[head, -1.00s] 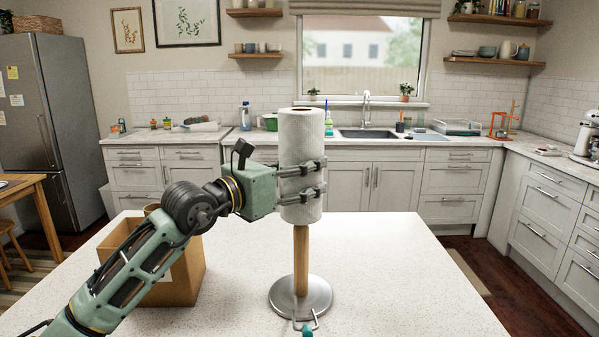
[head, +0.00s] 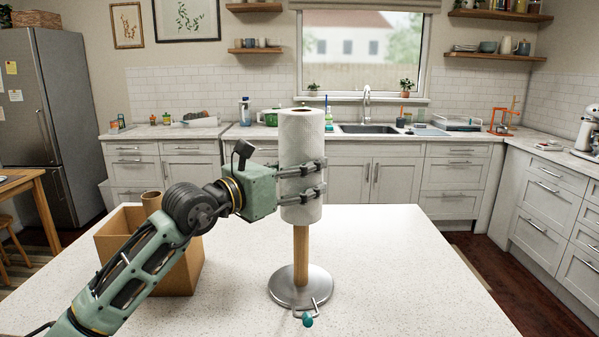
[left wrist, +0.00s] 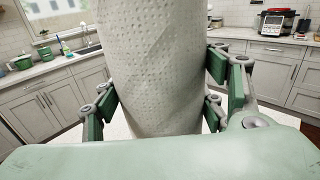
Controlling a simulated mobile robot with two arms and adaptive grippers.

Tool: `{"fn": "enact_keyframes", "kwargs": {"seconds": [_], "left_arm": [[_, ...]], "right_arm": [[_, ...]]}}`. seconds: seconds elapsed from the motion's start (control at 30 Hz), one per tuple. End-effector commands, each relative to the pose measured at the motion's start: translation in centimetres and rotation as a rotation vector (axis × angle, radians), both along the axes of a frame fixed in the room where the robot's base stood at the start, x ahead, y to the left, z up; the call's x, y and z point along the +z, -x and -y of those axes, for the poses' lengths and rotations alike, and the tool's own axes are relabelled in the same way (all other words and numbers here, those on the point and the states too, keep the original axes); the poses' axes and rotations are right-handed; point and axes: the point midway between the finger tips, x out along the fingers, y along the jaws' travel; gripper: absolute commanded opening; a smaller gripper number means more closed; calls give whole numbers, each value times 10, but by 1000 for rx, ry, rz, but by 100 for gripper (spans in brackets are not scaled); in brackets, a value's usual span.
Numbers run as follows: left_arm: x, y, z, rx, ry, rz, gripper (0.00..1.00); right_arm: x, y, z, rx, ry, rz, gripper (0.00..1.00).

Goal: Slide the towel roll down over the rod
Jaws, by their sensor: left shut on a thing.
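The white towel roll (head: 301,135) stands upright in the head view, with its hollow core showing at the top. My left gripper (head: 303,180) is shut around the lower half of the roll from the left side. The left wrist view shows the fingers on both sides of the roll (left wrist: 155,65). The wooden rod (head: 301,250) rises from a round metal base (head: 290,297) on the white table. Its upper part is hidden at the roll's lower end, which is well above the base. The rod appears to enter the roll. My right gripper is not in view.
An open cardboard box (head: 180,270) stands on the table (head: 400,270) left of the base, with a brown tube (head: 152,202) in it. A small metal thing with a teal end (head: 308,321) is just in front of the base. The table's right side is clear.

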Motion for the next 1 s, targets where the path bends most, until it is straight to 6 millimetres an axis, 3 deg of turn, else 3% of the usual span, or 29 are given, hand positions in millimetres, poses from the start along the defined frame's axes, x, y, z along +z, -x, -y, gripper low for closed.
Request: {"fn": "enact_keyframes", "kwargs": {"seconds": [0.47,1.0], "left_arm": [[0,0,0,0,1,1,37],[-19,0,0,0,2,2,37]], "right_arm": [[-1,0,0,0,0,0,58],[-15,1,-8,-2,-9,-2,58]]}}
